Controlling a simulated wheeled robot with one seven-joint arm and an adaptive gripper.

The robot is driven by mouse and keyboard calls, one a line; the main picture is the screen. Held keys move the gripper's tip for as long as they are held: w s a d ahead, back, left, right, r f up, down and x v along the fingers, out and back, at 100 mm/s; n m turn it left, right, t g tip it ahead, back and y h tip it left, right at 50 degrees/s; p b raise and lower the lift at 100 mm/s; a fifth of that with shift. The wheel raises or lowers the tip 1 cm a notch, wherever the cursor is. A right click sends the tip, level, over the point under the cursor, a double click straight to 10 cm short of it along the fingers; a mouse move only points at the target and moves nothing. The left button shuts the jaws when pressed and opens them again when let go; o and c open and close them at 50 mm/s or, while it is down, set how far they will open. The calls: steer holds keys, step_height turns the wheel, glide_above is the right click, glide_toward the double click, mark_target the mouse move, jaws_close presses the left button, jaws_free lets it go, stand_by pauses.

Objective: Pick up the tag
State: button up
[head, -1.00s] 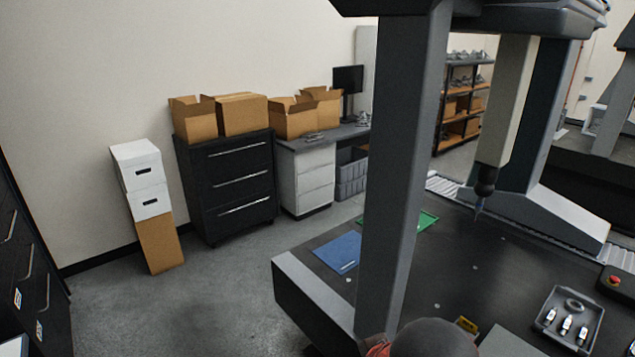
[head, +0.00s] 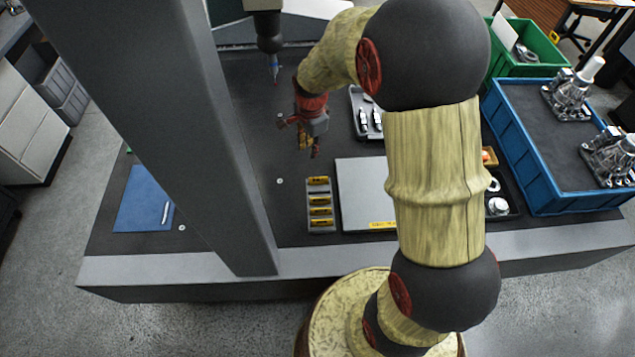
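Several yellow tags with dark print sit in a slotted grey rack (head: 310,228) on the dark table. One of these tags (head: 321,211) is in a middle slot. My gripper (head: 299,137) is above the table, behind and slightly left of the rack as seen in the head view. Its fingers look spread apart, so it appears open.
A grey plate (head: 365,190) with a yellow label lies right of the rack. A grey gantry column (head: 165,110) stands left, and a probe (head: 273,65) hangs behind my gripper. A blue mat (head: 140,205) lies left. A blue bin (head: 540,205) and green bin (head: 525,68) stand right.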

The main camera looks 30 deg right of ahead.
step_height(320, 180, down, 9)
steer(key=w+d+m+g, duration=0.1)
steer(key=w+d+m, duration=0.1)
steer(key=d+m, duration=0.1)
steer(key=m, duration=0.3)
glide_above(318, 179)
step_height(318, 179, down, 8)
steer(key=shift+w+f, duration=0.1)
steer(key=shift+f, duration=0.05)
steer(key=shift+d+f+b, duration=0.1)
steer(key=shift+f+b, duration=0.75)
steer(key=shift+f, duration=1.9)
jaws_close()
